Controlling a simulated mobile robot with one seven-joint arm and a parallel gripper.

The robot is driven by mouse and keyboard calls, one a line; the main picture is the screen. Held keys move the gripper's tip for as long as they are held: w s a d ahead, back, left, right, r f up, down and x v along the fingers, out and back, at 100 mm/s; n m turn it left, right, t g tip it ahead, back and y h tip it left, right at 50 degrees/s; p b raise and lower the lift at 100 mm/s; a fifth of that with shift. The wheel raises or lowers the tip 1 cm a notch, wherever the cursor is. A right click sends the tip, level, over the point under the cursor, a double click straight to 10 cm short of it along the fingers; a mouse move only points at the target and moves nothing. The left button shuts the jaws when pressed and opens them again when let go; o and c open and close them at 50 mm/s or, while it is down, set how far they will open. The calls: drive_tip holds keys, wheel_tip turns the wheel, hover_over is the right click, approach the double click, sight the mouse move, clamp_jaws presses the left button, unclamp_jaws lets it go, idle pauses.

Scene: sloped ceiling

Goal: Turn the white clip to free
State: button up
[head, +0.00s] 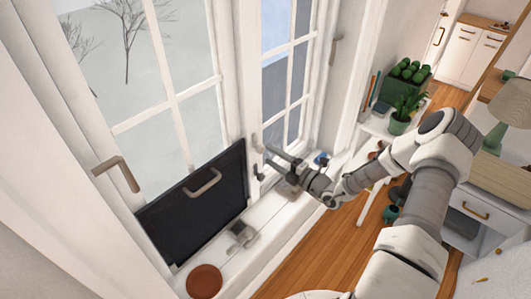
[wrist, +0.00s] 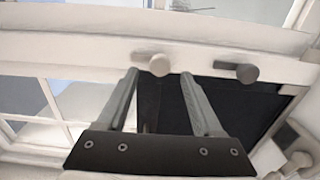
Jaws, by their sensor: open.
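The white clip (wrist: 156,63) is a pale turn-piece with a rounded end on the white window frame. In the wrist view it lies between the tips of my gripper (wrist: 159,75), which is open with one finger on each side of it. Whether either finger touches the clip cannot be told. A dark grey clip (wrist: 243,72) sits to its right on the same frame, outside the fingers. In the head view my gripper (head: 268,155) reaches the window post, close to the white clip (head: 257,143); the dark clip (head: 260,174) is lower.
A black panel (head: 195,205) with a handle leans at the window. The white sill (head: 262,218) holds a grey metal fitting (head: 241,235) and a brown round dish (head: 204,281). A green plant pot (head: 399,123) stands on a white shelf to the right.

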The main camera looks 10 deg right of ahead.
drive_tip(key=v, duration=1.3)
drive_tip(key=shift+s+d, duration=0.2)
drive_tip(key=shift+s, duration=0.1)
